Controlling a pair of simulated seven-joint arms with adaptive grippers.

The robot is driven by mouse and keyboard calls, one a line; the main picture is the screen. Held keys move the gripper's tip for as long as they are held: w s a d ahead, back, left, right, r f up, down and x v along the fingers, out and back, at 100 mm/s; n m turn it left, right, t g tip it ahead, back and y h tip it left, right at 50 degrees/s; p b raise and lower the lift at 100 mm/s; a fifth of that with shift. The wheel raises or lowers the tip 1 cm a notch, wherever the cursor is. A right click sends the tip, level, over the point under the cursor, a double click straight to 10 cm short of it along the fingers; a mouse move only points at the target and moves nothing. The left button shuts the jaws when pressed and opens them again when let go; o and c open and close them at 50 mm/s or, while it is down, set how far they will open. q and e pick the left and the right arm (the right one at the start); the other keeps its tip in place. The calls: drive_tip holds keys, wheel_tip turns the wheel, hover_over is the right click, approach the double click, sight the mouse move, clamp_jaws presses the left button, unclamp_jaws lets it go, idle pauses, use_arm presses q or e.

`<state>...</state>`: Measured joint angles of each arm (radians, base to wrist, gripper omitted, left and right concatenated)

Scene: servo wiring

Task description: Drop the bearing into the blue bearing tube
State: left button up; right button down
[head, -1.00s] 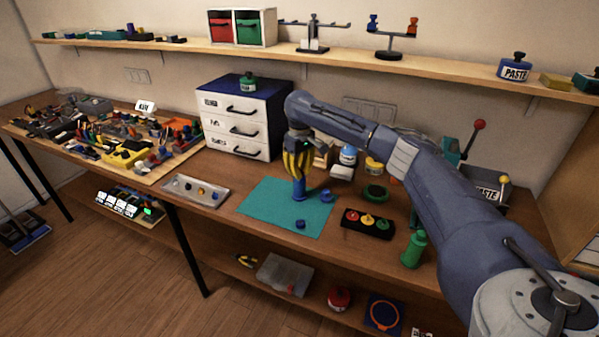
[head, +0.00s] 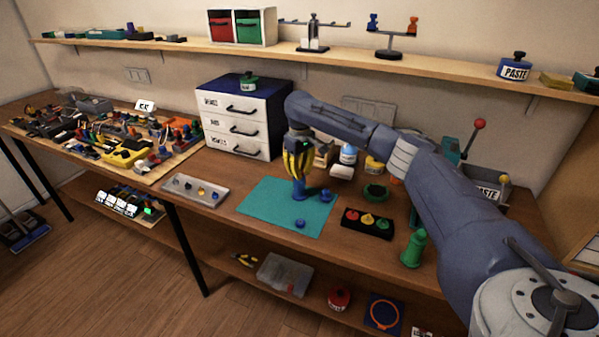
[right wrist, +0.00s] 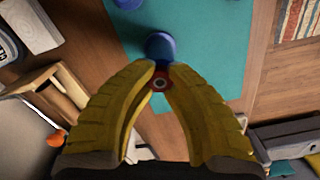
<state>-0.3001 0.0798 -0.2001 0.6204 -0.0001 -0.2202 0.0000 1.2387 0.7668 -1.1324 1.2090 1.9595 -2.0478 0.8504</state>
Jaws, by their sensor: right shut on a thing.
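My right gripper (head: 299,178) points down over the teal mat (head: 262,208). A blue upright piece, which looks like the blue bearing tube (head: 300,194), stands on the mat right below the fingertips. It also shows in the right wrist view (right wrist: 160,45), just past the fingertips. Whether the bearing touches the tube, I cannot tell. My left gripper is not in view.
Two other small blue pieces lie on the mat, one to the right (head: 326,195) and one near the front (head: 300,223). A black holder with coloured knobs (head: 350,226), a green bottle (head: 413,248) and a grey tray (head: 178,189) stand around the mat. White drawers (head: 232,128) rise behind.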

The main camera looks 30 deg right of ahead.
drive_tip(key=c, duration=0.8)
unclamp_jaws()
drive_tip(key=shift+r, duration=3.5)
